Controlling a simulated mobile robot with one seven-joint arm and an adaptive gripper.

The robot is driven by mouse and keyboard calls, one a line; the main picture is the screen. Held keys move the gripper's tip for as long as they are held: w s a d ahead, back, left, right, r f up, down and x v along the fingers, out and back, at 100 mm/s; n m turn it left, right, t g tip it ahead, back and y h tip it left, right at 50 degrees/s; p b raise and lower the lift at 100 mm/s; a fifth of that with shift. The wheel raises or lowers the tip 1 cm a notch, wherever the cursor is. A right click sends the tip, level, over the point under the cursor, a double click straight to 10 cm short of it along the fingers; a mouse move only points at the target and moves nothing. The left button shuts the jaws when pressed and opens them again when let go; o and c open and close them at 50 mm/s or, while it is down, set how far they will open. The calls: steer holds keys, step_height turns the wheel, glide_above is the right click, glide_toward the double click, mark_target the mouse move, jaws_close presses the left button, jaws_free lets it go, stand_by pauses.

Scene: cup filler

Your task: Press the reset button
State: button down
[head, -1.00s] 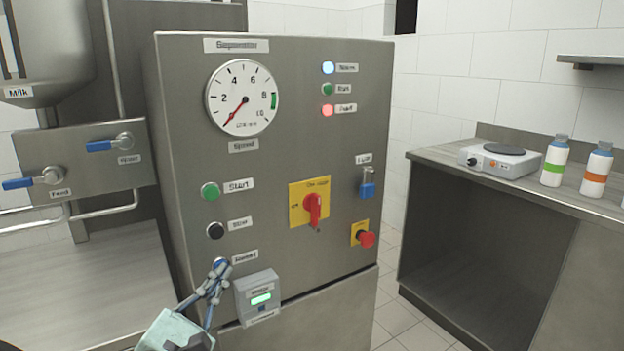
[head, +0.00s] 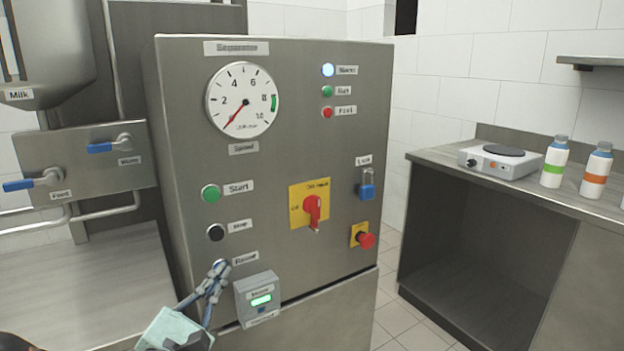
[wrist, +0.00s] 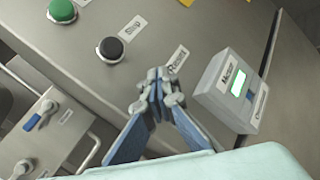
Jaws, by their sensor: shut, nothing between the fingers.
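The reset button (head: 222,263) is on the left of the grey separator panel, beside the Reset label (head: 244,258) and below the black stop button (head: 215,232). Only a small part of it shows, as my fingertips are in front of it. My gripper (head: 217,269) is shut and empty, with its tips at the button. In the wrist view my fingertips (wrist: 158,84) hide the button, just left of the label (wrist: 177,60). I cannot tell how far the button is pushed in.
A small grey box with a green display (head: 258,298) sticks out right of my fingers. The green start button (head: 211,193) is higher up. A red rotary switch (head: 312,207) and red emergency button (head: 366,240) are farther right.

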steer(key=shift+s+d, duration=0.25)
steer(key=shift+s, duration=0.15)
steer(key=s+d, duration=0.1)
steer(key=s+d+p, duration=0.1)
steer(key=s, duration=0.1)
steer(key=s+d, duration=0.1)
steer(key=s, duration=0.1)
steer(key=shift+p, duration=0.4)
stand_by(0.5)
